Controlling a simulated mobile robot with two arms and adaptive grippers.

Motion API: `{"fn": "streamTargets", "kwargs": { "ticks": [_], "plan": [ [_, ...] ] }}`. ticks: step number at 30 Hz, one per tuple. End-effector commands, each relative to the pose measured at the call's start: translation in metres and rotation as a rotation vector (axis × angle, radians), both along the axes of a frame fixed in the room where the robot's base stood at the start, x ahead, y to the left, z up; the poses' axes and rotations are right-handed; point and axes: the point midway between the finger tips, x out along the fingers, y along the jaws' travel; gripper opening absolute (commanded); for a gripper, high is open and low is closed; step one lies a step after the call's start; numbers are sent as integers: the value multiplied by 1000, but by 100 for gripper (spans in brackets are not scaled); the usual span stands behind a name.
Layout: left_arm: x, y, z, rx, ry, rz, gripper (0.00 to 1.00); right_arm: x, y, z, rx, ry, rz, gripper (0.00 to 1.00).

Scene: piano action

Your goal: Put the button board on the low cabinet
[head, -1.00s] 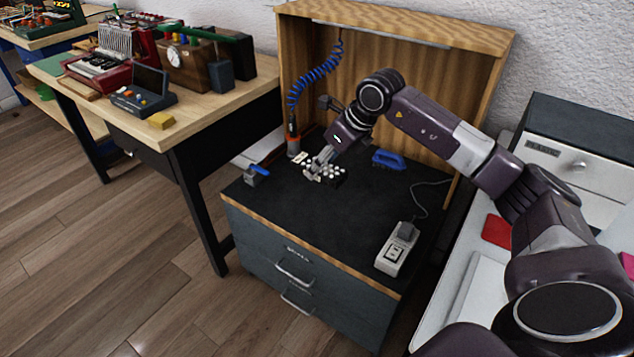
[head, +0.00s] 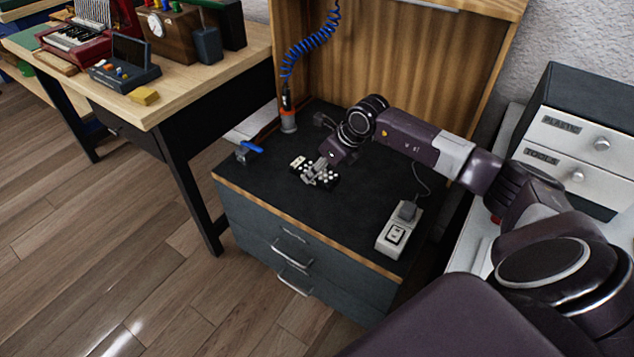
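The button board (head: 329,182) is small and black with several pale buttons. It is at the dark top of the low cabinet (head: 270,200), left of the middle; I cannot tell whether it rests flat or is slightly raised. My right gripper (head: 312,177) reaches in from the right. Its grey fingers are at the board and cover its middle. They are too small to tell whether they are closed on it or just over it. My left gripper is not in view.
A socket box (head: 398,231) with a cable stands at the cabinet's front right. A blue-handled clamp (head: 251,149) is at the left edge, with a soldering-iron-like tool (head: 288,112) behind. A wooden hood (head: 400,70) closes the back. The front middle of the top is clear.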

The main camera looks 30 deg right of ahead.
Motion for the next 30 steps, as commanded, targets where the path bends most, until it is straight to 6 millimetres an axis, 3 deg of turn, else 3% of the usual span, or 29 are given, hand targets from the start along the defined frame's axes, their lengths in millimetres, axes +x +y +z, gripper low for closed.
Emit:
{"fn": "streamTargets", "kwargs": {
  "ticks": [11,25,26,30],
  "plan": [
    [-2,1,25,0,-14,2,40,0,0,-45,1,-1,-1,10],
    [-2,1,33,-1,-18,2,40,1,0,-49,0,-2,0,10],
    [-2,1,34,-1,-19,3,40,0,0,-50,0,-1,0,42],
    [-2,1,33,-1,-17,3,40,0,0,-49,0,0,0,58]
  ]
}}
